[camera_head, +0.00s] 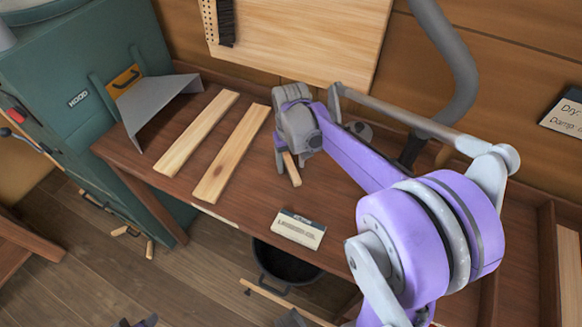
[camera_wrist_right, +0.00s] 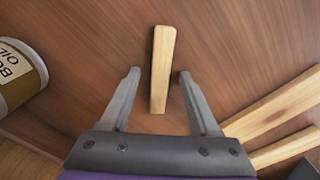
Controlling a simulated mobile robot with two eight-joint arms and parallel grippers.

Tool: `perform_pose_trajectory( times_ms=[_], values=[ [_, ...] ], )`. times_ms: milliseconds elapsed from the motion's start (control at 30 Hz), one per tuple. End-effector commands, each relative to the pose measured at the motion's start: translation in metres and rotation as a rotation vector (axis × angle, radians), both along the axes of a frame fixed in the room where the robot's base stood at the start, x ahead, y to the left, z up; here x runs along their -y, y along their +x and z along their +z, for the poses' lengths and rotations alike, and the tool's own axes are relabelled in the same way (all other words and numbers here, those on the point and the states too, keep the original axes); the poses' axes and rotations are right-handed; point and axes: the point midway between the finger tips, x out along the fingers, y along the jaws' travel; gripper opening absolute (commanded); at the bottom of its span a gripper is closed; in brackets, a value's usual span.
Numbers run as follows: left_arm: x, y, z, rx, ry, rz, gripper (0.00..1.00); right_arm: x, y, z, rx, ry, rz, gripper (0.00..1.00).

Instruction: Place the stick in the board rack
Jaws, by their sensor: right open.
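A short pale wooden stick (camera_head: 292,170) lies on the brown workbench, partly hidden by my right gripper (camera_head: 284,160) in the head view. In the right wrist view the stick (camera_wrist_right: 162,68) runs nearly upright in the picture, between the two grey fingers of the right gripper (camera_wrist_right: 160,76). The fingers are open, with a gap on each side of the stick. A dark wooden frame with upright dividers (camera_head: 546,262) stands at the right edge; I cannot tell whether it is the board rack. My left gripper does not show clearly.
Two pale boards (camera_head: 197,133) (camera_head: 232,153) lie left of the gripper on the workbench (camera_head: 120,152). A labelled block (camera_head: 298,229) sits near the front edge, above a dark bucket (camera_head: 286,266). An oil can (camera_wrist_right: 20,76) stands left in the wrist view. A green cabinet (camera_head: 85,95) is at left.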

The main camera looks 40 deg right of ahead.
Motion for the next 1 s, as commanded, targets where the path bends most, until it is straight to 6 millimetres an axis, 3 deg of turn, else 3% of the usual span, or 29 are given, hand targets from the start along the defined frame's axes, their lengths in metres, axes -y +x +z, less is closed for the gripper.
perform_pose_trajectory(
  times_ms=[133,467,833,1000],
  values=[
    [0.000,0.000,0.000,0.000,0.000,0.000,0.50,0.000,0.000,0.000,0.000,0.000,0.000,0.61],
    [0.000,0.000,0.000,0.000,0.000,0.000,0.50,0.000,0.000,0.001,0.000,0.000,0.000,0.01],
    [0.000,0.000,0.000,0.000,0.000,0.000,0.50,0.000,0.000,0.001,0.000,0.000,0.000,0.00],
    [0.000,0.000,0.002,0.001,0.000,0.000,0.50,0.000,0.000,0.018,0.000,0.000,-0.001,0.00]
  ],
)
